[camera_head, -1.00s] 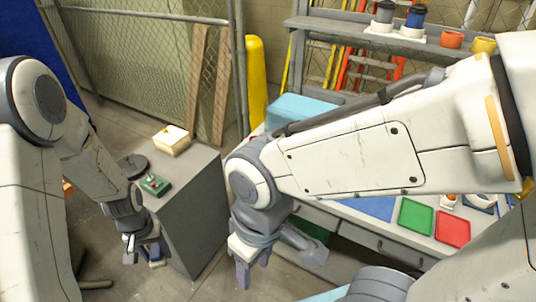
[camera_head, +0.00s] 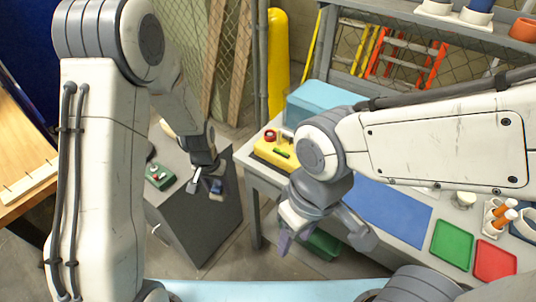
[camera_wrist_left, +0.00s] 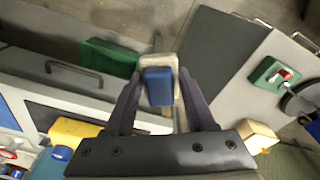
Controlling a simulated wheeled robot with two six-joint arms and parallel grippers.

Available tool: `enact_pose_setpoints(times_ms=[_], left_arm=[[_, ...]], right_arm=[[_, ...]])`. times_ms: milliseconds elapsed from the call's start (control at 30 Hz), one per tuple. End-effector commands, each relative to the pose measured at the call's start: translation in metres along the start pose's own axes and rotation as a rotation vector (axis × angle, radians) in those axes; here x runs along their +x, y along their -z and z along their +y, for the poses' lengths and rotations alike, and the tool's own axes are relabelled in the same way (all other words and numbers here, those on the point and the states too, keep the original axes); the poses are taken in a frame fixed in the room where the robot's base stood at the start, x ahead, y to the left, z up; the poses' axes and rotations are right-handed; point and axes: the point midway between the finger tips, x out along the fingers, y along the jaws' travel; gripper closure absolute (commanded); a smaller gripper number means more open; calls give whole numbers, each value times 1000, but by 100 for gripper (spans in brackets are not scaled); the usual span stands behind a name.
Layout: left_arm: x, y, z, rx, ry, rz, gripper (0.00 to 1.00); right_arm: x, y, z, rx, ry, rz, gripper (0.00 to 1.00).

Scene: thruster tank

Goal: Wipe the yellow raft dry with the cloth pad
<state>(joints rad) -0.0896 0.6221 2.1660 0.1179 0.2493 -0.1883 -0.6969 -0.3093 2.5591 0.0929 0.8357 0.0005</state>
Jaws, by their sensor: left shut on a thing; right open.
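My left gripper (camera_head: 207,178) is shut on a cloth pad, blue on a pale backing (camera_wrist_left: 158,86), and holds it in the air beside the grey cabinet's top. In the left wrist view the pad sits between the two dark fingers. My right gripper (camera_head: 286,236) is open and empty, in front of the bench. Any wetness on the raft cannot be made out.
The grey cabinet (camera_head: 195,225) carries a green switch box (camera_head: 160,176). A light-blue box (camera_head: 318,103) stands behind the raft. A blue mat (camera_head: 392,212), a green tray (camera_head: 452,244) and a red tray (camera_head: 494,260) lie along the bench. The blue mat is bare.

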Motion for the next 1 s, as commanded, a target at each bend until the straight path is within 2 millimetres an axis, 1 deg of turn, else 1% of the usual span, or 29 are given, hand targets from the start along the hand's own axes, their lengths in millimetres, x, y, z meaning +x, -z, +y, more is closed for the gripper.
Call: enact_pose_setpoints(times_ms=[33,100,200,300,400,500,667,1000], left_arm=[[10,20,17,67,-13,48,99],[9,44,39,155,-32,105,99],[3,74,72,271,-58,183,99],[-5,94,100,363,-80,245,99],[-12,105,118,421,-94,283,99],[-15,109,127,448,-101,300,99],[-10,110,129,454,-102,302,99],[25,106,129,452,-101,301,99]], right_arm=[[20,-1,1,0,0,-1,50],[32,-2,2,0,0,-1,50],[46,-3,3,-1,0,-1,50],[56,-4,4,-1,0,-1,50],[60,-4,4,-1,0,-1,50],[62,-4,4,-1,0,-1,50],[67,-4,5,-1,0,0,50],[93,-5,7,-1,0,0,50]])
